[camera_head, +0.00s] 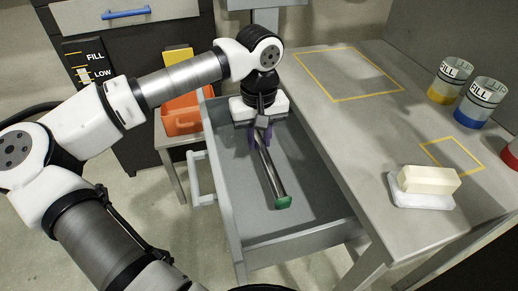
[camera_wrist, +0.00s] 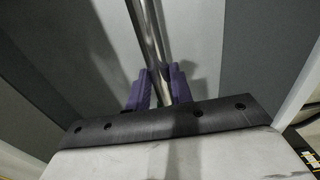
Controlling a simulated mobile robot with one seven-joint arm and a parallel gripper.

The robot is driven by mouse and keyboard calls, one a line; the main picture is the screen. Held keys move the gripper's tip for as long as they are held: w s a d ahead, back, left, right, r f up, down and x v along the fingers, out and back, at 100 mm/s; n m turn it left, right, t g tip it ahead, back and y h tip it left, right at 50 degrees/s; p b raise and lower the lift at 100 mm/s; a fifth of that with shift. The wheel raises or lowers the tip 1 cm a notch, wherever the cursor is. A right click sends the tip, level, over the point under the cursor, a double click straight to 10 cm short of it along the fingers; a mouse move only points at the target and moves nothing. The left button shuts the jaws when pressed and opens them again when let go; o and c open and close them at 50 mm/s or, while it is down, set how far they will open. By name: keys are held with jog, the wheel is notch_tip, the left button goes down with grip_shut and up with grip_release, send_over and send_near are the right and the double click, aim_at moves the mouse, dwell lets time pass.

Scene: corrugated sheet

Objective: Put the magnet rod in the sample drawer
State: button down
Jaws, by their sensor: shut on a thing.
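The magnet rod (camera_head: 268,172) is a slim shiny metal bar with a green end cap (camera_head: 284,202). My gripper (camera_head: 261,135) is shut on its upper part, and the rod slants down toward the front of the picture. The grey sample drawer (camera_head: 240,250) is pulled open beside the bench, and the rod is over its inside. I cannot tell whether the green end touches the drawer floor. In the wrist view the purple fingers (camera_wrist: 158,88) close around the metal rod (camera_wrist: 148,35), with grey drawer surfaces behind.
The bench top (camera_head: 350,150) lies right of the drawer, with yellow outlined areas. A cream block on a white tray (camera_head: 425,203) and fill-marked cups (camera_head: 480,105) stand there. An orange bin (camera_head: 182,118) sits on a small stand at left.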

aim_at(259, 140)
jog(key=shift+f+b, duration=0.3)
jog(key=shift+f, duration=1.4)
jog(key=shift+f, duration=0.25)
jog(key=c, duration=1.2)
grip_release()
jog(key=shift+r, duration=0.1)
jog(key=shift+c, duration=0.2)
jog(key=shift+r, duration=0.1)
notch_tip(259, 140, up, 12)
jog(key=p, duration=0.2)
jog(key=shift+p, duration=0.35)
